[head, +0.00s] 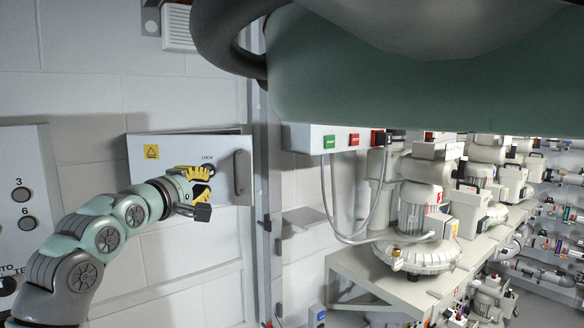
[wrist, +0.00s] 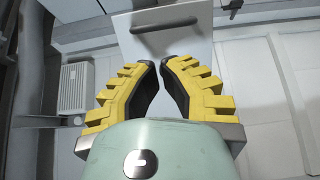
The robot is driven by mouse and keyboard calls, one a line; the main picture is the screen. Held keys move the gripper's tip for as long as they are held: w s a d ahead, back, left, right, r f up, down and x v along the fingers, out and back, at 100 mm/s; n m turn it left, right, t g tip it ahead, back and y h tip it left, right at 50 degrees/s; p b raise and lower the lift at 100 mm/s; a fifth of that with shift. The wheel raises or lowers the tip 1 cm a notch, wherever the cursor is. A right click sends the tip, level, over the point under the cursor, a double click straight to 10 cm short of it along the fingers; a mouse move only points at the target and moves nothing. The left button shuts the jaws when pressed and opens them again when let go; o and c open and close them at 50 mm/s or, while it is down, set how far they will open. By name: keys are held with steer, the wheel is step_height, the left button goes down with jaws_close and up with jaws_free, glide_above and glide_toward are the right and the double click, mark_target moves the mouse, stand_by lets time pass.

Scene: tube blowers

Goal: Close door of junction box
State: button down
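The junction box door (head: 178,155) is a white panel on the block wall, with a yellow warning triangle, a "LOCK" label and a handle (head: 242,172) at its right edge. I cannot tell exactly how far the door stands from its frame. My gripper (head: 199,184), with yellow ridged fingers, is in front of the door's lower right part, left of the handle. In the wrist view a white panel (wrist: 172,66) with a dark handle (wrist: 166,25) lies beyond the fingertips (wrist: 158,64). Only a narrow gap shows between the tips, and nothing is held. Contact with the door is unclear.
A grey panel with numbered knobs (head: 21,194) is at the far left. A grey post (head: 265,190) stands right of the door. A control box with green and red buttons (head: 335,139) and a bench with blowers (head: 416,255) fill the right.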

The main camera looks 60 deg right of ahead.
steer(key=p, duration=0.7)
glide_toward(240, 170)
steer(key=d, duration=0.4)
steer(key=shift+w+d, duration=0.1)
steer(key=shift+w, duration=0.45)
steer(key=shift+w, duration=0.15)
